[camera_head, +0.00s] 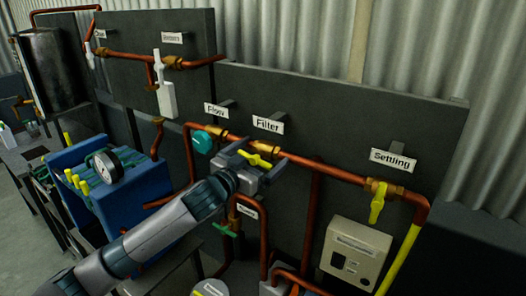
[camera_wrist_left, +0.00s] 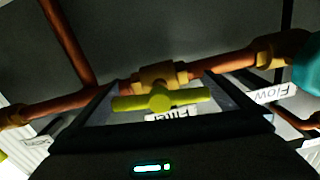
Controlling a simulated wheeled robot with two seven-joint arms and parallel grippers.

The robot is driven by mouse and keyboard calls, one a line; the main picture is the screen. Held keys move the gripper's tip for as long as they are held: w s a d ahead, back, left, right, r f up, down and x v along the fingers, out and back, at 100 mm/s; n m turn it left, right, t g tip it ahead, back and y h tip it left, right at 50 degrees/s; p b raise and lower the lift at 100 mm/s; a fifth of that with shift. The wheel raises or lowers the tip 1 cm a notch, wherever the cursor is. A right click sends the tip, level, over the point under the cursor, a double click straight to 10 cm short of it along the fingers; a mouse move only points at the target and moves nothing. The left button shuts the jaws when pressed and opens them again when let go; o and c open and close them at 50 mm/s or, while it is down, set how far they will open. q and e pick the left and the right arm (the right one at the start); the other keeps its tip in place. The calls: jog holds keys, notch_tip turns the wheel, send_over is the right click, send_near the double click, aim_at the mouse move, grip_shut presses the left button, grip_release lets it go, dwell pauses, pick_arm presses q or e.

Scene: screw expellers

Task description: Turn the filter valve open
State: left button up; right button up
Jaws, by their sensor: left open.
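The filter valve has a yellow bar handle (camera_head: 257,160) on a brass body, below the "Filter" sign (camera_head: 268,124) on the copper pipe. The handle lies roughly along the pipe. My left gripper (camera_head: 252,168) is open at the valve, with one finger on each side of the handle. In the left wrist view the yellow handle (camera_wrist_left: 160,100) sits between the spread fingers, with the brass body (camera_wrist_left: 160,76) just behind it. Whether a finger touches the handle I cannot tell. My right gripper is not in view.
A teal valve handle (camera_head: 202,142) sits close on the left along the same pipe. A yellow settling valve (camera_head: 377,202) hangs farther right. A green handle (camera_head: 225,230) and a copper pipe are below. A dark panel (camera_head: 340,125) stands behind. A blue machine (camera_head: 125,195) with a gauge is left.

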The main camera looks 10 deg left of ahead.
pick_arm(q)
jog(key=c, duration=0.9)
jog(key=shift+n, duration=0.8)
jog(key=o, duration=0.9)
jog(key=shift+s, duration=0.1)
